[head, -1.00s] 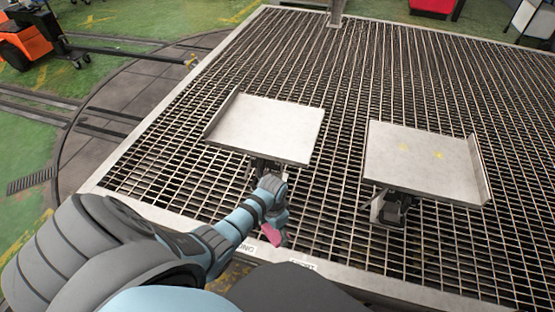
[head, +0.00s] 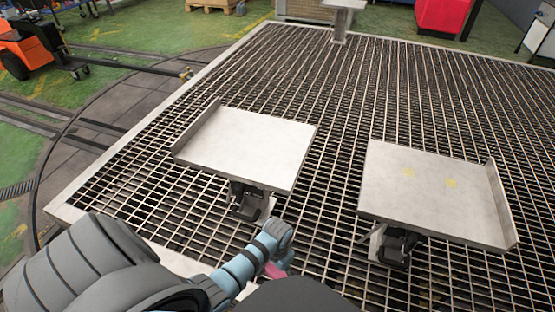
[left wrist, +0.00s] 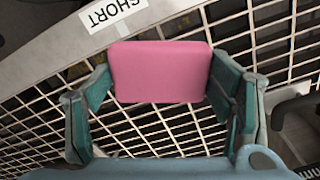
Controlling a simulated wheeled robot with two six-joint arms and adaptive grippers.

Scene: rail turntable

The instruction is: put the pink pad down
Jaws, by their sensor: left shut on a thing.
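The pink pad (left wrist: 160,72) is a rounded block held between the two fingers of my left gripper (left wrist: 158,85) in the left wrist view, above the grating. In the head view my left arm comes in from the left. The pad (head: 276,271) shows there only as a small pink patch beside the wrist, near the grating's front edge. My left gripper's fingers are mostly hidden in that view. My right gripper is not in view.
Two pale metal trays stand on pedestals above the grating (head: 330,200): a left tray (head: 248,145) and a right tray (head: 430,190), which has yellow marks. Both look empty. A label reading SHORT (left wrist: 113,14) is on the grating's frame. A smaller plate stands far back.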

